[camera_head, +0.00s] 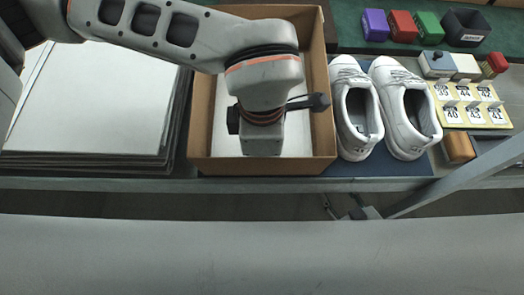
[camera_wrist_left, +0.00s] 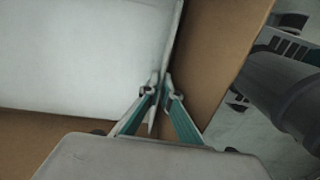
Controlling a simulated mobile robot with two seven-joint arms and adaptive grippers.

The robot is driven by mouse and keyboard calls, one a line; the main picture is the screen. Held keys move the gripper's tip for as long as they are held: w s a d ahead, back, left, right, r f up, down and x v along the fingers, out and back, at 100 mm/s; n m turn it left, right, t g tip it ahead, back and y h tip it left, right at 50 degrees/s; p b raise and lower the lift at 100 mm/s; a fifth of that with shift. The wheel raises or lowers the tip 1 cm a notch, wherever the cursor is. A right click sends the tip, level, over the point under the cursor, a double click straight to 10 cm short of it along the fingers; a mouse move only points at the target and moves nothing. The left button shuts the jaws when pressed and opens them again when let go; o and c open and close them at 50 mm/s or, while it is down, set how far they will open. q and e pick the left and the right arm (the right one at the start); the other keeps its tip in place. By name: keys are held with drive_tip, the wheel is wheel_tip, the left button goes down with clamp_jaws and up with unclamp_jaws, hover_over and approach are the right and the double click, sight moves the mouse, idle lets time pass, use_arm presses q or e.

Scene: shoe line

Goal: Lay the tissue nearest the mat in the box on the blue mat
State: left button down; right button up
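An open brown cardboard box (camera_head: 329,120) stands on the blue mat (camera_head: 400,168), beside a pair of white shoes. A white tissue (camera_head: 212,120) lies within the box walls and covers much of its floor. In the left wrist view the tissue (camera_wrist_left: 75,55) is a broad white sheet, and its right edge runs up between the fingertips. My left gripper (camera_wrist_left: 157,92) reaches down inside the box near a side wall, its fingers closed on that edge. In the head view my left wrist hides the fingertips. My right gripper is not in view.
A stack of white sheets (camera_head: 95,105) lies left of the box. The white shoes (camera_head: 405,110) stand close on its right. Further right are a numbered tag board (camera_head: 475,105) and small coloured blocks (camera_head: 402,26). A grey bar crosses at lower right.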

use_arm(q)
drive_tip(key=shift+s+f, duration=0.1)
drive_tip(key=shift+s, duration=0.05)
drive_tip(key=c, duration=2.2)
unclamp_jaws()
drive_tip(key=shift+r, duration=0.5)
wheel_tip(320, 180, up, 11)
drive_tip(key=shift+r, duration=0.1)
